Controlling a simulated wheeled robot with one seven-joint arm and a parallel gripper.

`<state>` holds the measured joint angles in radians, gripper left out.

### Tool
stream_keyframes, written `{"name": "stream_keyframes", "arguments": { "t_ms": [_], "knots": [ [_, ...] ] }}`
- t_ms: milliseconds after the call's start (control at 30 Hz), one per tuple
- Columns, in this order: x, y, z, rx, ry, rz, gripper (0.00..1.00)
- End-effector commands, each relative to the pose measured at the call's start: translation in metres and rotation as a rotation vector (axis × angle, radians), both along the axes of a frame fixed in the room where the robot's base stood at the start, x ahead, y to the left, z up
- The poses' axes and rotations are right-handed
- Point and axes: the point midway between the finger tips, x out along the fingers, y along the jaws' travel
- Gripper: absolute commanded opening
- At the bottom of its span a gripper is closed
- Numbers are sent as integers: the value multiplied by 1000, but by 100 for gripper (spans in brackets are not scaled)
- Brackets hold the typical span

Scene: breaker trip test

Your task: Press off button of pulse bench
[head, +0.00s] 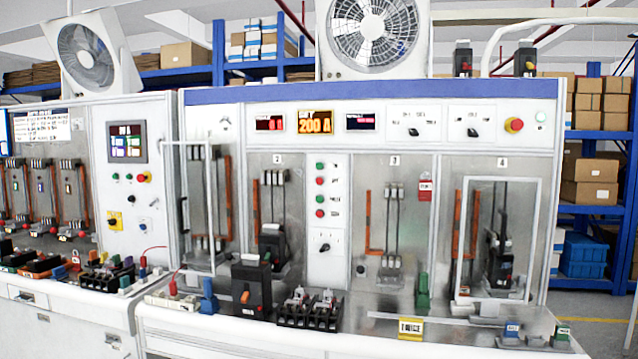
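Two test benches stand side by side, and I cannot read a name on either, so I cannot tell which is the pulse bench. The large right bench (370,97) has a white strip with a green button (320,166), a red button (320,181), a lower green button (320,197) and a lower red button (320,213). Their labels are too small to read. The left bench (165,140) has a small row of green and red buttons (129,177) under its touchscreen (127,143). My gripper is not in view.
A red mushroom button (514,125) sits at the right bench's upper right. A lit display (315,122) reads 200 A. Black breakers (250,285) and several small blocks stand on the front ledge. A clear door frame (208,205) stands out at the left bay.

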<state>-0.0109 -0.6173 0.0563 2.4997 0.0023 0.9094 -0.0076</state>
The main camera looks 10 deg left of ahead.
Motion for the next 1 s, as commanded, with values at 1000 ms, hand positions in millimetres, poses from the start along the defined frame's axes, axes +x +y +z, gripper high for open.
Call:
{"name": "stream_keyframes", "arguments": {
  "t_ms": [1000],
  "knots": [
    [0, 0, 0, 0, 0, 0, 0]
  ]
}}
